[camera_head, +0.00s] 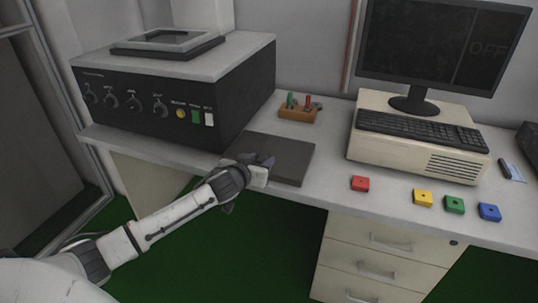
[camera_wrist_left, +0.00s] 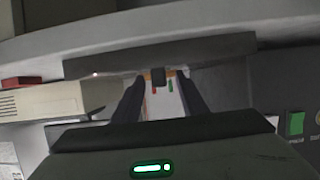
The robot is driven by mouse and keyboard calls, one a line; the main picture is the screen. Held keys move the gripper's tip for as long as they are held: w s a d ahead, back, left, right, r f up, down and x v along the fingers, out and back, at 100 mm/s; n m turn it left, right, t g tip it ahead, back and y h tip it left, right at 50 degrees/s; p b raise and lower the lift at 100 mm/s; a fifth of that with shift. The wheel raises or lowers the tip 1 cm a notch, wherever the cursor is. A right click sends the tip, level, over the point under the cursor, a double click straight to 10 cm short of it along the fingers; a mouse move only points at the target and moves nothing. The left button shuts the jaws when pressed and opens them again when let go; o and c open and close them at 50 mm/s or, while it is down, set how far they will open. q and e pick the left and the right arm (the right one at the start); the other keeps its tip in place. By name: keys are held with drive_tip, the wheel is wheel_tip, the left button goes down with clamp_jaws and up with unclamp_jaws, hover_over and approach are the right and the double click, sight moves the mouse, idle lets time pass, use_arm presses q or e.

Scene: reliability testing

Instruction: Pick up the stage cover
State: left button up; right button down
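My left gripper (camera_head: 265,161) is at the plate's left front part. In the left wrist view its two fingers (camera_wrist_left: 160,82) are spread, with the small block between their tips. I cannot tell whether they touch it. My right gripper is not in view.
The machine (camera_head: 240,90) stands close on the left. A wooden holder (camera_head: 298,115) with red and green tools is behind the plate. A computer (camera_head: 400,150) with monitor and keyboard stands on the right. Red (camera_head: 360,184), yellow, green and blue blocks lie along the front edge.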

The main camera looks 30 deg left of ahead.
use_arm(q)
clamp_jaws()
drive_tip(key=shift+r, duration=0.1)
idle(0.3)
